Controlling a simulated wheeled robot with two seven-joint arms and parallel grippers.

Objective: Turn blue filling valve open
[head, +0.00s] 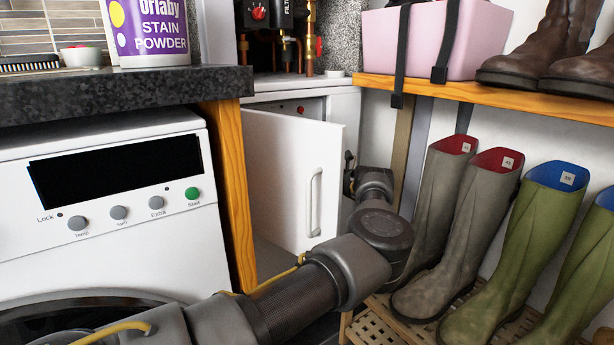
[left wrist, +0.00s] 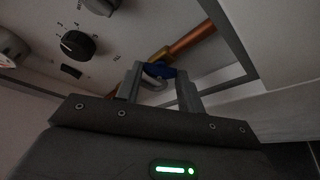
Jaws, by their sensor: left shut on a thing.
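The blue filling valve (left wrist: 158,71) shows in the left wrist view as a small blue handle beside a copper pipe (left wrist: 196,40). My left gripper (left wrist: 157,84) has its two fingers on either side of the handle and is shut on it. In the head view my left arm reaches past the half-open white cabinet door (head: 285,180). The door and wrist hide the gripper and the valve there. The handle's exact turn angle is hard to tell. My right gripper is in neither view.
A washing machine (head: 110,215) stands under the dark worktop (head: 120,88) at left. Several boots, one of them a grey boot (head: 470,230), stand on a slatted rack (head: 385,318) close to my arm at right. A black knob (left wrist: 78,46) is on the panel near the valve.

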